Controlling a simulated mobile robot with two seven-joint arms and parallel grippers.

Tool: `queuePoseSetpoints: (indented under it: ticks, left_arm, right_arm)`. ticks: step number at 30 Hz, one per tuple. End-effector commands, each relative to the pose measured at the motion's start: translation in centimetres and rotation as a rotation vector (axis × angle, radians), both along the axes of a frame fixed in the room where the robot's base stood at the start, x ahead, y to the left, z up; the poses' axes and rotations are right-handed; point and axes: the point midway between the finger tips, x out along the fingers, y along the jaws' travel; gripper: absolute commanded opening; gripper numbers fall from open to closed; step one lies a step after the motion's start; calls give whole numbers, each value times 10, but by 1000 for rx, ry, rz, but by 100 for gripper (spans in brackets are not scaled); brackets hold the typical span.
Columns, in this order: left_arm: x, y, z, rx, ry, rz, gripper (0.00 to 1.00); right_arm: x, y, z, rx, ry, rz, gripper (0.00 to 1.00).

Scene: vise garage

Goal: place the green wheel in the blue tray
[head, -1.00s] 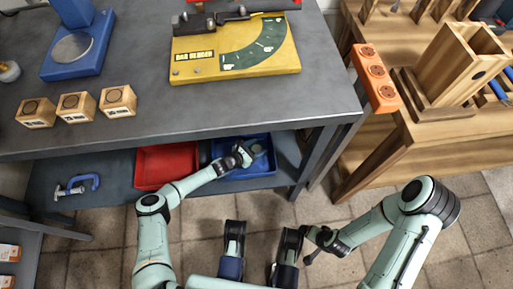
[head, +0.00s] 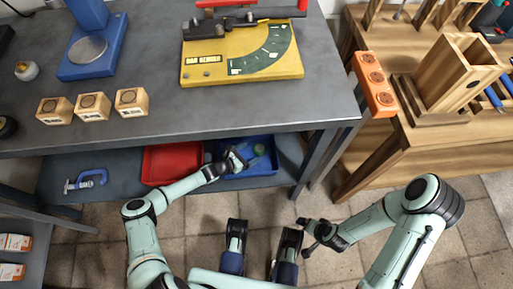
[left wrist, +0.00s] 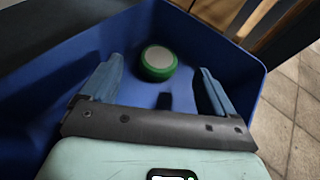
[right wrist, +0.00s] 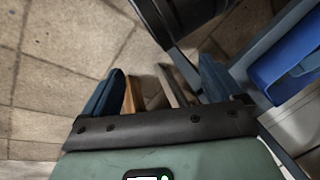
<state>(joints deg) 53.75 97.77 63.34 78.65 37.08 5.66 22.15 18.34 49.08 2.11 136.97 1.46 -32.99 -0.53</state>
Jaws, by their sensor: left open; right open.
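The green wheel (left wrist: 158,62), a short round disc with a pale face, lies inside the blue tray (left wrist: 240,65) on its floor. In the head view the wheel (head: 260,148) shows small in the blue tray (head: 268,166) on the shelf under the bench. My left gripper (left wrist: 160,85) is open at the tray, its fingers spread on either side of the view with the wheel beyond and between them, apart from it. In the head view my left gripper (head: 238,160) is over the tray's left part. My right gripper (right wrist: 158,85) is open and empty over the floor.
A red tray (head: 172,163) stands left of the blue tray on the shelf. A blue clamp (head: 88,179) lies further left. The grey bench top (head: 150,140) overhangs the shelf, and a bench leg (head: 312,160) stands right of the blue tray.

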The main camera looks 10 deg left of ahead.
Motion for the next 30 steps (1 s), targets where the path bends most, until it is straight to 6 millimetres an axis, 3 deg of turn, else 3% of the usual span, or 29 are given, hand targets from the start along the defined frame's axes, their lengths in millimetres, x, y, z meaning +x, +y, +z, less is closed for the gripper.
queuePoseSetpoints:
  ticks: [3,9,30]
  left_arm:
    - [-17,15,13,0,-2,1,88]
    - [-33,28,19,2,-2,-2,88]
    - [-36,31,20,4,-2,-3,88]
  right_arm:
    - [-15,8,13,20,40,17,93]
    - [-28,14,19,36,74,30,93]
    - [-30,15,20,39,81,33,93]
